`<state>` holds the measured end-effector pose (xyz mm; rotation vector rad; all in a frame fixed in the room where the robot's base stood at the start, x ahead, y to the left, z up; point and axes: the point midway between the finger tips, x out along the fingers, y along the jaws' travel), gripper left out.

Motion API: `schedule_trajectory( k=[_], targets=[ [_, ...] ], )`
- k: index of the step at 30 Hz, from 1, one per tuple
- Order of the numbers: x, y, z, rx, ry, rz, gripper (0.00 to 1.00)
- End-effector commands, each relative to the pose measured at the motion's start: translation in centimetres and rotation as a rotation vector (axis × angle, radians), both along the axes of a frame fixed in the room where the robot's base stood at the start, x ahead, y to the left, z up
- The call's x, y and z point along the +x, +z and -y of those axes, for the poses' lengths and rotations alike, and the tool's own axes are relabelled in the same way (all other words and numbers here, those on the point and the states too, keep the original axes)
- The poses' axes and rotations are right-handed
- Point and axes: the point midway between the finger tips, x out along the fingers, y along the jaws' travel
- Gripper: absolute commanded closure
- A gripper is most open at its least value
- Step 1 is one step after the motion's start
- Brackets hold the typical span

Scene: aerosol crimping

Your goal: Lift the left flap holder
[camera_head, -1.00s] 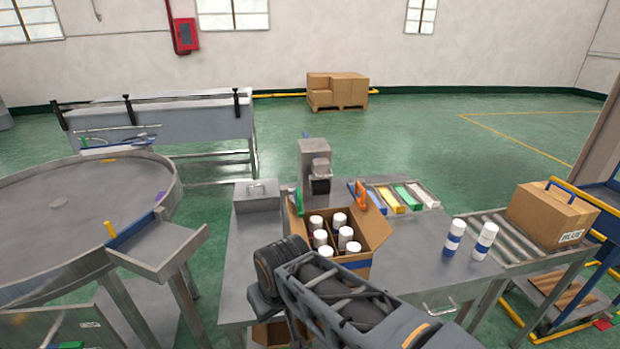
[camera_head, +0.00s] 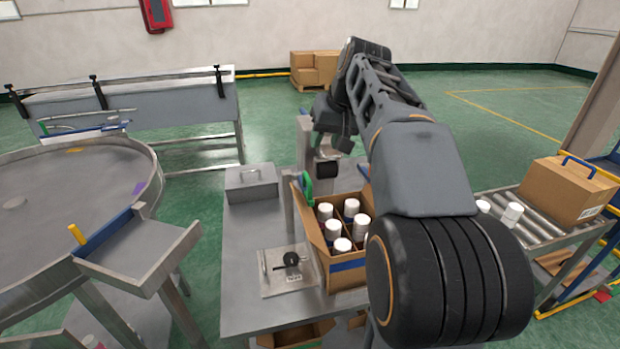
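The green flap holder (camera_head: 307,188) stands at the left flap of the open cardboard box (camera_head: 346,272). White-capped cans (camera_head: 333,229) stand upright inside the box. My arm rises on the right and reaches away over the table. My gripper (camera_head: 332,138) is dark and hangs above and behind the box, in front of the grey post. It looks apart from the green holder, and its fingers are too small and dark to read. My arm hides the right side of the box; no orange holder shows there now.
A grey metal box with a handle (camera_head: 251,183) stands at the table's back left. A small plate with a black knob (camera_head: 287,268) lies left of the carton. White cans (camera_head: 512,214) and a closed carton (camera_head: 567,193) are at the right, by the roller conveyor (camera_head: 548,232).

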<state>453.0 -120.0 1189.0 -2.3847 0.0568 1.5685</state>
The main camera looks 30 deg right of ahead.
Motion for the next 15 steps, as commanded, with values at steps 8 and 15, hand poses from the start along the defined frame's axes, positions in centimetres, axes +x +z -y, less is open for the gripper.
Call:
schedule_trajectory(
  k=[8,15],
  targets=[
    [1.5,-2.5,0.2,0.007,-0.001,0.004,0.61],
    [3.5,-6.7,-0.5,0.006,0.000,0.003,0.61]
  ],
)
